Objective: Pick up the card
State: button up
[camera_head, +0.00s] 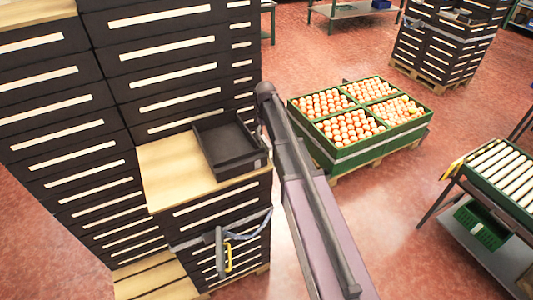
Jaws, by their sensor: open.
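I cannot make out a card in this view. A black open tray (227,143) sits on the light wooden top (170,170) of a low stack of dark crates (222,207). The inside of the tray looks dark, and no card shows in it. A grey piece with a yellow part (228,258) and a bluish cable hangs at the front of this low stack; what it is I cannot tell. I cannot identify my gripper anywhere in the view.
Tall dark crate stacks (60,110) fill the left. A long lilac-grey beam (325,230) with a dark rail runs beside the low stack. A roller table (490,185) is at right; red floor (420,265) lies between.

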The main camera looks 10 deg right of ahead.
aim_at(266, 141)
jog(key=shift+f, duration=0.2)
dwell(0.3)
jog(key=shift+d+f+b, duration=0.1)
jog(key=shift+f+b, duration=2.35)
jog(key=shift+b, duration=0.15)
jog(key=shift+f, duration=0.25)
grip_shut()
